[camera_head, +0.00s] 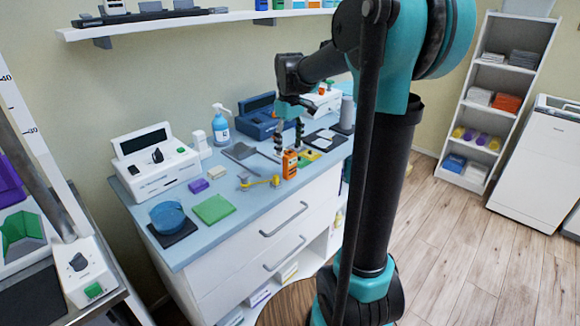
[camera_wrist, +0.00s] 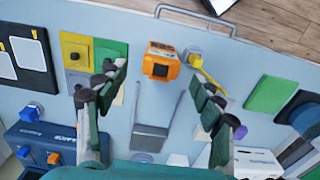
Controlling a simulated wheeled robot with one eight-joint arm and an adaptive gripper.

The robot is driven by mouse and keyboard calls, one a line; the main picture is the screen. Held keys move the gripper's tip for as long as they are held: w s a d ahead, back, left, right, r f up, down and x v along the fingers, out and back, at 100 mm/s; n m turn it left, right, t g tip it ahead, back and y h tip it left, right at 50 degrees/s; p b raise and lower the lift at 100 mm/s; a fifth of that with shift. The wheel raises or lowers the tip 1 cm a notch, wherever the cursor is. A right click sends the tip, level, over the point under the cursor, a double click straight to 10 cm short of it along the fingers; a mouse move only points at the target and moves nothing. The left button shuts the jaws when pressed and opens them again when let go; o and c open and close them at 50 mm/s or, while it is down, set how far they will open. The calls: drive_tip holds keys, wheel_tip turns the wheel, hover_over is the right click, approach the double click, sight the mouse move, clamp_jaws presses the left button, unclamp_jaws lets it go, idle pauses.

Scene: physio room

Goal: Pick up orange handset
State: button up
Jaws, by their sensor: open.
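The orange handset (camera_head: 289,163) stands on the blue-grey counter top, near its front edge, and it looks upright. In the wrist view the orange handset (camera_wrist: 161,62), with a dark face, lies between and just beyond the fingertips. My gripper (camera_head: 288,138) points down above and around the handset's upper part in the head view. In the wrist view my gripper (camera_wrist: 155,82) has its two dark green fingers spread wide, with nothing held. A gap shows between each finger and the handset. Whether the fingers reach below its top I cannot tell.
A yellow tool (camera_head: 260,182) lies left of the handset, and yellow and green pads (camera_head: 308,157) lie right. A green pad (camera_head: 213,208), blue bowl (camera_head: 171,216), white device (camera_head: 155,163) and pump bottle (camera_head: 221,128) share the counter. A blue case (camera_head: 259,118) stands behind.

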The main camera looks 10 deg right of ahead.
sight(290, 164)
wheel_tip(290, 164, down, 8)
drive_tip(key=shift+f, duration=0.1)
idle(0.4)
drive_tip(key=c, duration=1.3)
